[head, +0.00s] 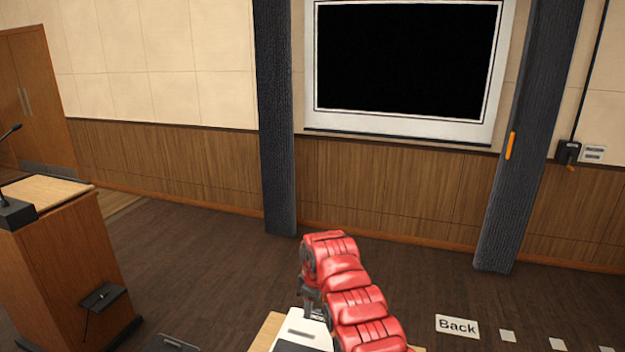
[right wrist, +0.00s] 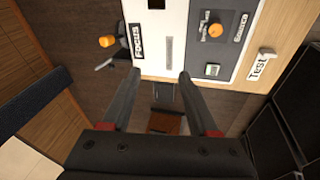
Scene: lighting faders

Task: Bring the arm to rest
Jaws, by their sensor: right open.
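My right arm comes up from the bottom of the head view as a red segmented arm. Its gripper (head: 312,298) points down beside a white panel (head: 300,327), partly hidden by the arm. In the right wrist view the two dark fingers of the right gripper (right wrist: 160,75) stand apart with nothing between them. Their tips are near the lower edge of the white panel (right wrist: 168,20), which has a "Focus" label (right wrist: 137,42) and a grey slot (right wrist: 169,53). I cannot tell whether the tips touch it. My left gripper is not in view.
A "Test" label (right wrist: 260,66) is on the wooden desk. Another orange knob (right wrist: 107,42) shows left of "Focus". A wooden lectern (head: 65,260) stands left; dark floor lies beyond.

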